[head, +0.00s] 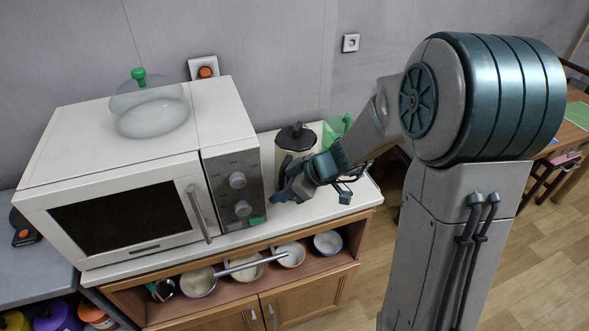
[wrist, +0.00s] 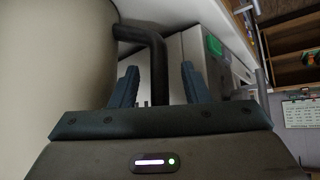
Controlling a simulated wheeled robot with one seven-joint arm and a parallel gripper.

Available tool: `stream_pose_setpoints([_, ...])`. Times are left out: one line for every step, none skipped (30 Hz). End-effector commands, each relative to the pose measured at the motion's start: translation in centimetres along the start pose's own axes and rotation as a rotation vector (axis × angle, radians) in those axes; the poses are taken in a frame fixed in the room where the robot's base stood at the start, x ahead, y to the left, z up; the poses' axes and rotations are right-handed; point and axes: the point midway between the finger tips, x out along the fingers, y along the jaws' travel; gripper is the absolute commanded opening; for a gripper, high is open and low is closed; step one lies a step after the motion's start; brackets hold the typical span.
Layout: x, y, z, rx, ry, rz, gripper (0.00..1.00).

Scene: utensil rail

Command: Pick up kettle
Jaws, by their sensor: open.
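The kettle (head: 297,137), cream with a black lid, stands on the white counter right of the microwave. My gripper (head: 283,192) is in front of it and hides its lower part. In the wrist view the kettle's cream body (wrist: 55,60) fills the left side. Its black handle (wrist: 155,55) bends out from the body and runs down between the two fingers of my gripper (wrist: 159,82). The fingers are open, with a visible gap on each side of the handle. I cannot tell how deep the handle sits between them.
The white microwave (head: 120,165) stands close on the left, with a glass dome (head: 150,108) on top. A green object (head: 336,128) is behind my arm, right of the kettle. Several bowls and pans sit on the shelf below the counter (head: 235,238). A wall is behind.

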Motion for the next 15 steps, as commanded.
stream_pose_setpoints([0.21,0.0,0.01,0.001,0.0,0.0,0.42])
stream_pose_setpoints([0.27,0.01,0.01,0.001,0.0,0.0,0.42])
stream_pose_setpoints([0.3,0.02,0.01,0.001,0.0,0.001,0.42])
stream_pose_setpoints([0.3,0.02,0.01,0.0,0.0,0.001,0.42])
stream_pose_setpoints([0.29,0.02,0.01,0.0,0.0,0.001,0.42])
stream_pose_setpoints([0.29,0.02,0.01,0.0,0.0,0.001,0.42])
stream_pose_setpoints([0.28,0.02,0.01,0.0,0.0,0.001,0.42])
stream_pose_setpoints([0.28,0.01,0.01,0.0,0.0,0.001,0.42])
stream_pose_setpoints([0.28,0.01,0.01,0.0,0.0,0.001,0.31])
stream_pose_setpoints([0.27,0.01,0.0,0.0,0.0,0.001,0.22])
stream_pose_setpoints([0.27,0.01,0.0,0.0,0.0,0.001,0.14])
stream_pose_setpoints([0.27,0.01,0.0,0.0,0.0,0.001,0.03])
stream_pose_setpoints([0.26,0.01,0.0,0.0,0.0,0.001,0.0])
stream_pose_setpoints([0.26,0.01,0.0,0.0,0.0,0.001,0.0])
stream_pose_setpoints([0.26,0.01,0.0,0.0,0.0,0.001,0.0])
